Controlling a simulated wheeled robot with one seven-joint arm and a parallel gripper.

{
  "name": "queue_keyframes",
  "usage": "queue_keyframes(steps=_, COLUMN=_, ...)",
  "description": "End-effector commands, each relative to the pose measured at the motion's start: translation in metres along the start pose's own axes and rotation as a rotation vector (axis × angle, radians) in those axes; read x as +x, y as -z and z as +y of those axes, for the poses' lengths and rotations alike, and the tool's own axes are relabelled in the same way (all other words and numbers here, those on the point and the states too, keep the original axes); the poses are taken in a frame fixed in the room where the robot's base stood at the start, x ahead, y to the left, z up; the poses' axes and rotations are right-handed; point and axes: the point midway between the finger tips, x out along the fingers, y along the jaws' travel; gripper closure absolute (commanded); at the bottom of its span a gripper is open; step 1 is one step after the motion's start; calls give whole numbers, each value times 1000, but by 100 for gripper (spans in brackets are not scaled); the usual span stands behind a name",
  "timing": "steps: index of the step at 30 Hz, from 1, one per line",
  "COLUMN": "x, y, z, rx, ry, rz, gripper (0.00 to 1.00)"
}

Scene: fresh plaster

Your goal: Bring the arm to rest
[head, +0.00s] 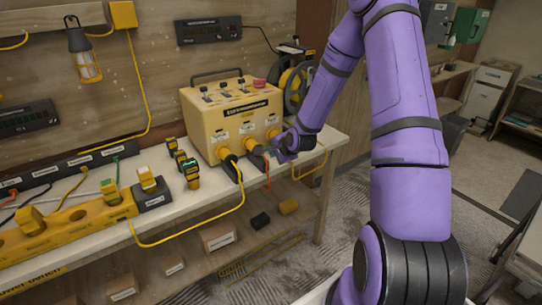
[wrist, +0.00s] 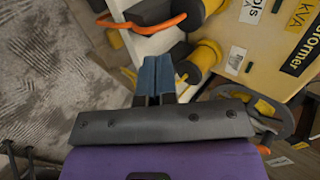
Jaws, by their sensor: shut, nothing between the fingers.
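My gripper (wrist: 155,62) shows in the wrist view with its two blue-grey fingers together and nothing between them. In the head view my purple arm reaches down to the front right of the yellow transformer box (head: 232,112), and the gripper (head: 279,156) is near the bench edge, small and partly hidden by the wrist. In the wrist view an orange curved piece (wrist: 145,22) lies just beyond the fingertips, apart from them as far as I can tell. The box's labelled face (wrist: 272,45) is to the right.
Yellow plugs with cables (head: 226,158) sit along the box's front. A yellow power strip (head: 75,220) and small upright plugs (head: 188,168) stand on the white bench (head: 160,215). A cable reel (head: 292,85) is behind my wrist. Patterned floor (head: 380,285) lies right of the bench.

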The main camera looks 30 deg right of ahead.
Motion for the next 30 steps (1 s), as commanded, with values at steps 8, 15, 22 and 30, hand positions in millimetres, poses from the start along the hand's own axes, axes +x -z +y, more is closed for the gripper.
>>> queue_keyframes(steps=8, x=-36, y=1, z=0, rx=0, ry=0, rz=1, gripper=100)
queue_keyframes(steps=15, x=-43, y=0, z=0, rx=0, ry=0, rz=-1, gripper=100)
queue_keyframes(steps=22, x=-54, y=-5, z=-9, rx=-70, ry=-21, rz=7, gripper=100)
queue_keyframes(steps=30, x=-112, y=-29, z=-43, rx=-381, ry=-126, rz=31, gripper=100)
